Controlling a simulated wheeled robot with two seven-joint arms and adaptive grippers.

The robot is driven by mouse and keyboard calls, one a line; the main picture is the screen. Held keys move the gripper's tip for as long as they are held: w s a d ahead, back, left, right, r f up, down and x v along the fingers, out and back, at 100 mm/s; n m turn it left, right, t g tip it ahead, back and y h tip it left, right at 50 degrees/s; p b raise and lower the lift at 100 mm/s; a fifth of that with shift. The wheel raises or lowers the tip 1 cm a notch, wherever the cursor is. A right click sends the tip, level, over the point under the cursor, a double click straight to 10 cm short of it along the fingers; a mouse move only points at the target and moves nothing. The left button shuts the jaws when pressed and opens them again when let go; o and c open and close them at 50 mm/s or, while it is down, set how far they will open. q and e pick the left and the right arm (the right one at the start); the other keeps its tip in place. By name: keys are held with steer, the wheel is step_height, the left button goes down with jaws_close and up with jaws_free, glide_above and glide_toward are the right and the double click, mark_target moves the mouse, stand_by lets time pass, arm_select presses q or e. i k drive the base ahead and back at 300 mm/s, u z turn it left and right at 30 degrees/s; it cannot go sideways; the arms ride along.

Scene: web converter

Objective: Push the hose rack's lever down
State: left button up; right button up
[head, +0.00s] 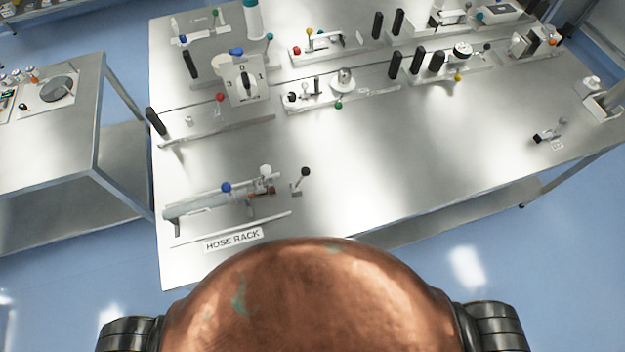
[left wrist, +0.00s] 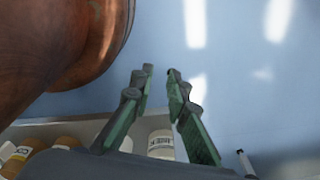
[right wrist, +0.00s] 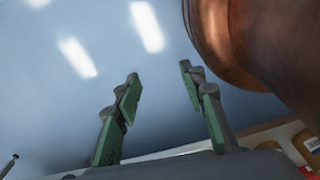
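The hose rack (head: 220,200) lies at the near left of the steel table in the head view, a grey tube-like assembly with a blue knob (head: 226,187) and a white knob (head: 265,171). Its "HOSE RACK" label (head: 233,240) is at the table's front edge. A lever with a black ball knob (head: 305,172) stands tilted up at the rack's right end; I cannot tell which knobbed part is the rack's lever. My left gripper (left wrist: 160,72) is open and empty over the floor. My right gripper (right wrist: 158,72) is open and empty too. Neither gripper shows in the head view.
Behind the rack are a white dial box (head: 242,82) and several knobbed fixtures and black handles. The table's middle front (head: 400,165) is clear. A second steel table (head: 75,110) stands at left. Bottles (left wrist: 160,143) show near my body in the left wrist view.

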mark_target(305, 171)
steer(key=z, duration=0.05)
steer(key=k, duration=0.85)
steer(key=z, duration=0.05)
